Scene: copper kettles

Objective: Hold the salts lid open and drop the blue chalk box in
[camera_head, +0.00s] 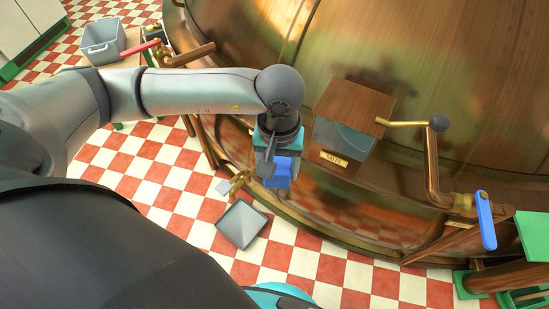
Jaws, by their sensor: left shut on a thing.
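The salts box (344,138) is mounted on the copper kettle, with a wooden lid (354,106) that looks closed and a small brass label on its front. A brass rod with a dark knob (439,124) sticks out to the right of the lid. My left gripper (270,170) is shut on the blue chalk box (282,172) and holds it in the air, left of and a little below the salts box in the picture. The gripper partly hides the blue box. My right gripper is not in view.
The large copper kettle (430,60) fills the back. A brass pipe with a blue handle (486,220) stands at the right, near green-footed wooden steps. A grey tray (241,224) lies on the checkered floor. A grey bin (103,41) stands at the upper left.

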